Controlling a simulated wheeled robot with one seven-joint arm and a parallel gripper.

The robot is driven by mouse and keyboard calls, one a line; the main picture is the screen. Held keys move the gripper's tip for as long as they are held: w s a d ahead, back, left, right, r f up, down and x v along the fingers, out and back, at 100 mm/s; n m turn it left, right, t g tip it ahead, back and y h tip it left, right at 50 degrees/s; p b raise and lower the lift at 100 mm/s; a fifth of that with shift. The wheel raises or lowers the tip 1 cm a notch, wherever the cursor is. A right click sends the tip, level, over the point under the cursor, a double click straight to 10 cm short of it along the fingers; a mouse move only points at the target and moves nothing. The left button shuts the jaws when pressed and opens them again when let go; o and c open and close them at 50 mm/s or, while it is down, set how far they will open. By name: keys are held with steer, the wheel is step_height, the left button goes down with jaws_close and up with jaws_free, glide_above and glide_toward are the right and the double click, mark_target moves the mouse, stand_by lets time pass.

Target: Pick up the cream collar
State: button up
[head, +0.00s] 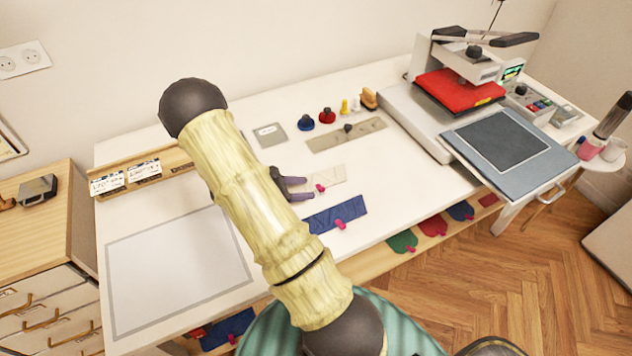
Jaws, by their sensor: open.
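The cream collar (332,174) lies flat on the white table, with a small pink clip (320,188) on its front edge. My gripper (306,188) is open at the collar's left end, its two dark purple fingers pointing right toward the clip. The fingers look empty. I cannot tell whether they touch the collar or hover over it. My arm and gripper hide part of the collar's left end.
A blue collar (335,215) with a pink clip lies just in front. A grey-beige strip (347,135) with a dark knob lies behind. A heat press (470,100) stands at the right. A pale mat (175,270) lies front left. The table between collar and press is clear.

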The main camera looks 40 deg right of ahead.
mark_target(321, 186)
steer(key=p+x, duration=0.2)
steer(key=x, duration=0.3)
steer(key=shift+w+d+f, duration=0.1)
steer(key=shift+d+f, duration=0.05)
steer(key=shift+c, duration=0.2)
jaws_close()
